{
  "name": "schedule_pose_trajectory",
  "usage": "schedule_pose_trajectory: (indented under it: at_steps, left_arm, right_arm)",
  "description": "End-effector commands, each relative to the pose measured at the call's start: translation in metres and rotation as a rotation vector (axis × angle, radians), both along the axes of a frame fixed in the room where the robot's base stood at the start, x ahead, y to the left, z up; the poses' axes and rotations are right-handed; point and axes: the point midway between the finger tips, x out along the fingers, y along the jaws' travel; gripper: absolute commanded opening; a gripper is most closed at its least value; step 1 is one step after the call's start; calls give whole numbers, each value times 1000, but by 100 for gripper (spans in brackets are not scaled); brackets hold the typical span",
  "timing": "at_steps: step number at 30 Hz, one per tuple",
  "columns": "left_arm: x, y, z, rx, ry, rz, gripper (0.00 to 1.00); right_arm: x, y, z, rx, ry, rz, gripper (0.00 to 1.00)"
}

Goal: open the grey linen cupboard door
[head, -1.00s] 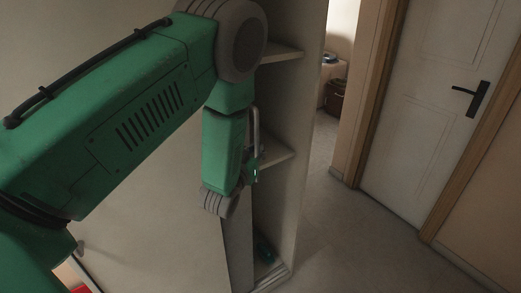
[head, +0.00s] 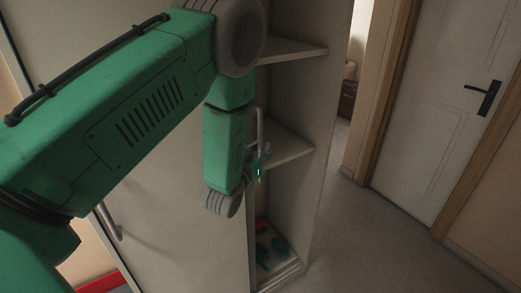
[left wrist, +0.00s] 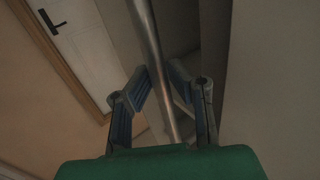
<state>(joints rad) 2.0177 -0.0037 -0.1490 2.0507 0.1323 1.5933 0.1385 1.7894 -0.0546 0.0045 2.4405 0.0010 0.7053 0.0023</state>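The grey linen cupboard door (head: 175,220) stands partly open behind my left arm, with the cupboard's inside showing to its right. Its upright metal bar handle (head: 259,122) shows beside my left wrist. My left gripper (head: 257,166) is at this handle, partly hidden by my own arm. My right gripper is in neither view.
Cupboard shelves (head: 292,53) show, with teal items (head: 268,248) at the bottom. Another bar handle (head: 108,221) is at left, above a red thing (head: 98,282). A white room door (head: 435,100) with a black lever stands at right. The floor (head: 365,240) between is clear.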

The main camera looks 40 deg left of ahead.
Motion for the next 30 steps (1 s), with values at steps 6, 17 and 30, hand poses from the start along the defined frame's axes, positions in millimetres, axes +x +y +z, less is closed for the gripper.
schedule_pose_trajectory:
  at_steps: [6, 17, 30]
  left_arm:
    - [0, 1, -2, -1, 5, 2, 33]
    - [-25, -3, -4, -2, 11, 3, 33]
    - [-106, -20, -5, -2, 10, 2, 33]
  right_arm:
    - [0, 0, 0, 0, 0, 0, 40]
    - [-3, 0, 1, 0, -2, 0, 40]
    - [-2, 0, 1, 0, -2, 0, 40]
